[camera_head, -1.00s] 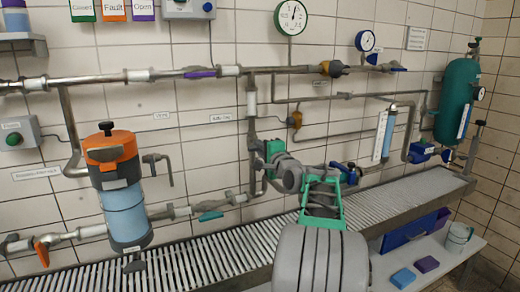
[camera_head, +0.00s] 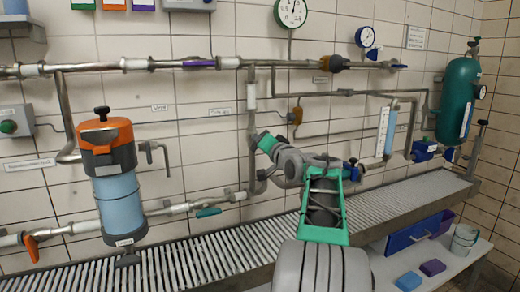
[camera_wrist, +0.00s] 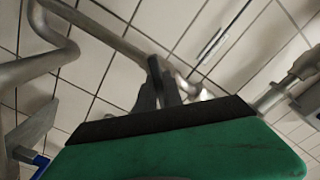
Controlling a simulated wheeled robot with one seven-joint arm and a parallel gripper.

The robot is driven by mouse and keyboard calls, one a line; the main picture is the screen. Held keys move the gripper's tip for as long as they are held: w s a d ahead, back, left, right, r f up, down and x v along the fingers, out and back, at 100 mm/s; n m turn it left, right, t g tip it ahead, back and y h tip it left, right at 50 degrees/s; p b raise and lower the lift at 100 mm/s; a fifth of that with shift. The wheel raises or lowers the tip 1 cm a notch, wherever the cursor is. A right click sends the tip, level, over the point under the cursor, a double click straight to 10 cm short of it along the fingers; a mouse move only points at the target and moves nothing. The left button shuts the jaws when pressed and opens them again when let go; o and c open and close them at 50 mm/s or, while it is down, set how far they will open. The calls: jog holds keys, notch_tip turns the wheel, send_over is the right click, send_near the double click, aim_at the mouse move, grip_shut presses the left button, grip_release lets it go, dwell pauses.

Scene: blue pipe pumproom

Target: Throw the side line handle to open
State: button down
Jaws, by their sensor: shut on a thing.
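My gripper (camera_head: 256,138) is at the vertical grey pipe (camera_head: 252,100) in the middle of the head view, with its green body close to the pipe. In the wrist view its two dark fingers (camera_wrist: 158,92) are shut on a slim dark piece (camera_wrist: 153,66), which I take to be the side line handle; its tip pokes out past the fingers. The rest of the handle is hidden behind my gripper and wrist in the head view. How far the handle is turned cannot be told.
An orange-topped blue filter (camera_head: 118,190) hangs at left. A teal lever (camera_head: 208,212) sits on the lower pipe. A slatted bench (camera_head: 215,262) runs below; a green tank (camera_head: 459,98) stands far right.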

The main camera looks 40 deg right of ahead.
jog(key=n+b, duration=0.3)
jog(key=n, duration=0.2)
jog(key=shift+f+n, duration=0.15)
jog(key=shift+n, duration=0.15)
jog(key=shift+n+b, duration=1.1)
jog(key=shift+n, duration=0.5)
jog(key=shift+r, duration=0.2)
jog(key=c, duration=1.5)
grip_release()
jog(key=v, duration=0.7)
jog(key=shift+s+a, duration=0.15)
jog(key=shift+s, duration=0.2)
